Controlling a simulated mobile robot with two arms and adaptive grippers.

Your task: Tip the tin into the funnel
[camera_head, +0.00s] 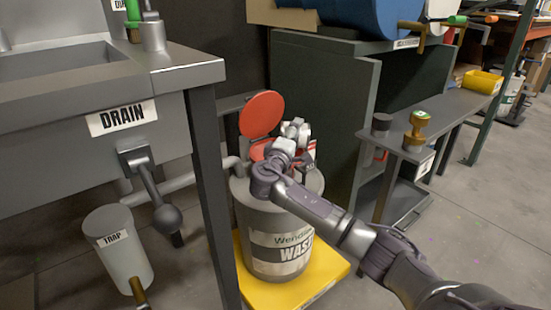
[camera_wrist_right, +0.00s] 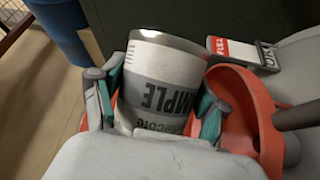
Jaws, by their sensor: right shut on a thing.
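My right gripper (camera_head: 290,141) is above the waste drum (camera_head: 277,232), shut on a small tin. In the right wrist view the gripper (camera_wrist_right: 155,108) has a finger on each side of the tin (camera_wrist_right: 163,72), which is white and grey with a "SAMPLE" label and a metal rim. The orange-red funnel (camera_wrist_right: 228,84) is right beside the tin, to its right. In the head view the funnel (camera_head: 257,150) is on the drum top, partly hidden by my gripper. Its round red lid (camera_head: 262,114) stands open. I cannot tell the tin's exact tilt or contents.
The drum stands on a yellow tray (camera_head: 262,290). A sink bench (camera_head: 165,70) with a "DRAIN" lever (camera_head: 158,200) is close on the left. A dark cabinet (camera_head: 315,100) is behind, and a shelf (camera_head: 440,115) with a brass item is on the right. Floor is clear at right.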

